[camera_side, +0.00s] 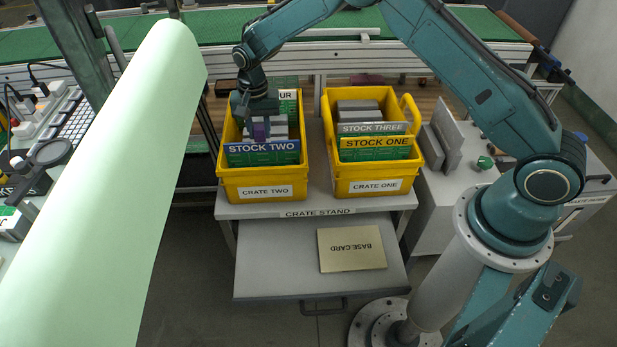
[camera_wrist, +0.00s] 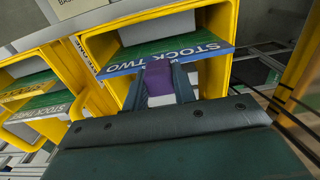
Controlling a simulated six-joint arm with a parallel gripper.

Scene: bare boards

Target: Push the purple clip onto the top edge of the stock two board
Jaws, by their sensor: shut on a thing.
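The purple clip (camera_wrist: 160,80) is between the two fingers of my gripper (camera_wrist: 159,88) in the wrist view. My gripper is shut on it. In the side view the clip (camera_side: 259,131) shows just above and behind the blue-labelled top edge of the stock two board (camera_side: 262,156). My gripper (camera_side: 258,122) points down into crate two there. The stock two board (camera_wrist: 205,49) stands at the front of crate two (camera_side: 252,174). In the wrist view the clip's far end meets or overlaps the board's label edge. I cannot tell whether it grips the edge.
A board with a label ending in "UR" (camera_side: 288,98) stands behind in crate two. Crate one (camera_side: 374,173), to the right, holds stock one (camera_side: 375,148) and stock three (camera_side: 372,128). A base card (camera_side: 351,248) lies on the lower shelf.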

